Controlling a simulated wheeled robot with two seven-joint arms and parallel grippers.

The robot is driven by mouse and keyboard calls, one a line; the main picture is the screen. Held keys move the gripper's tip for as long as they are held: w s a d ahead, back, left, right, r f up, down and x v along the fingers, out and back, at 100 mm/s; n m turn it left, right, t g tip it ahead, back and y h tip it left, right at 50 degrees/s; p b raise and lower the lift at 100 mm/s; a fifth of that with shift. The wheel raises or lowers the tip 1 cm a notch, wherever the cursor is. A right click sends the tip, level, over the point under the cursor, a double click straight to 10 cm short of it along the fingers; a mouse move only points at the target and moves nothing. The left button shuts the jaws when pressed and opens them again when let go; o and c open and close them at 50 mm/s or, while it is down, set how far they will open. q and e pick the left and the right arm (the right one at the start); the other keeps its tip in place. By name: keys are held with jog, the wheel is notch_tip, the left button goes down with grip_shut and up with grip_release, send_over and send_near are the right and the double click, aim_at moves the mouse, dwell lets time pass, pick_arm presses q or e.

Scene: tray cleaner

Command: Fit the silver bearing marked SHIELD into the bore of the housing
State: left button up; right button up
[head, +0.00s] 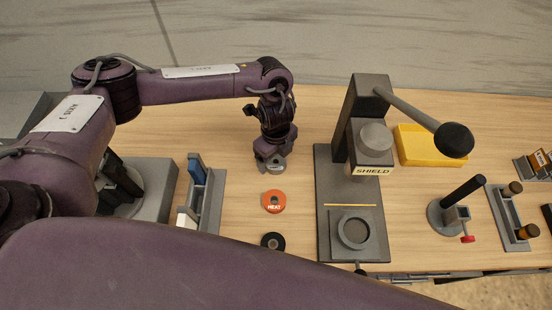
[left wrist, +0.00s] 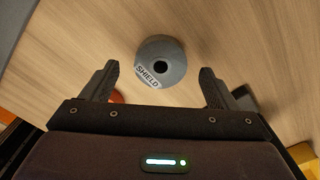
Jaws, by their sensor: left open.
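The silver bearing marked SHIELD (left wrist: 161,61) is a round grey ring with a dark centre hole and a white label, and it appears to lie on the wooden table. In the head view the bearing (head: 270,166) shows just below my left gripper (head: 272,153), which hides part of it. In the left wrist view my left gripper (left wrist: 160,75) is open, with one finger on each side of the bearing and gaps between. The housing (head: 355,232), a grey block with a round bore, sits on the press base. My right gripper is not in view.
An orange ring marked HEAT (head: 273,201) and a black ring (head: 272,241) lie in front of the bearing. The press (head: 366,120), with a SHIELD label and a long lever, stands to the right. A yellow tray (head: 415,157) is behind it. A grey rack (head: 212,196) stands left.

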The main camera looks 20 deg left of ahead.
pick_arm(q)
notch_tip(320, 180, down, 2)
jog(key=c, duration=1.2)
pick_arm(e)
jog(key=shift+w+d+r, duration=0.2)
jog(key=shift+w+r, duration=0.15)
